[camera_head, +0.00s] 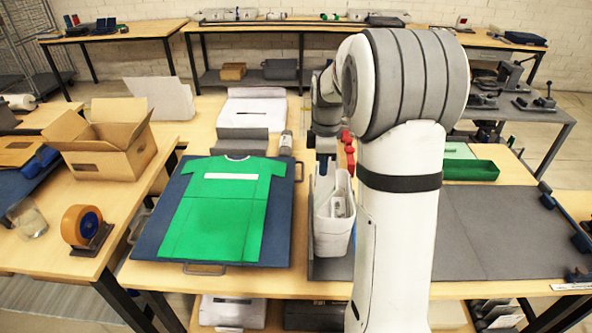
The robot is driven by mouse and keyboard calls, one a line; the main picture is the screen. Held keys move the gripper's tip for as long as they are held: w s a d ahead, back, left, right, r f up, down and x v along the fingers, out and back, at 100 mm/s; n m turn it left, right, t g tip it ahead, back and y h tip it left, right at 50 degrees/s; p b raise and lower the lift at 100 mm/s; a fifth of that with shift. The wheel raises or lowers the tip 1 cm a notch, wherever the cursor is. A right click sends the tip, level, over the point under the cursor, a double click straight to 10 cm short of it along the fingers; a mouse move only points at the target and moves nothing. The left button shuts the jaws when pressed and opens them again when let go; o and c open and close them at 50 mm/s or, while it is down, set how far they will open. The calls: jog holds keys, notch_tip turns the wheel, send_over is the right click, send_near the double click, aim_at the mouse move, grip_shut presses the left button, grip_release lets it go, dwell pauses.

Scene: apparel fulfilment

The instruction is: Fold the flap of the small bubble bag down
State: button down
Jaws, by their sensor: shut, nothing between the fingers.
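No bubble bag can be made out with certainty. A white open-topped container or pouch (333,232) stands at the middle of the table, with small grey and white items showing in its mouth. I cannot tell whether it is the bag, and no flap is clear. My gripper (325,174) points down at the back left of this white thing, close to its rim. It is shut and empty. Whether it touches the rim cannot be told. My own arm hides the area to the right.
A green shirt (215,215) lies flat on a dark blue board (285,225) on the left. Red items (348,150) and a small bottle (286,143) stand behind. A grey mat (500,235) is clear on the right, near a green tray (470,170). A cardboard box (105,150) and tape dispenser (85,228) stand far left.

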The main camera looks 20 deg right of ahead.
jog(key=s+d, duration=0.2)
jog(key=d, duration=0.4)
dwell(0.3)
jog(key=shift+d+f, duration=0.1)
notch_tip(320, 180, down, 4)
jog(key=b, duration=0.2)
jog(key=shift+f+b, duration=0.1)
jog(key=shift+b, duration=0.3)
jog(key=shift+s, duration=0.1)
notch_tip(320, 180, up, 8)
jog(key=p, duration=0.5)
jog(key=shift+p, duration=0.4)
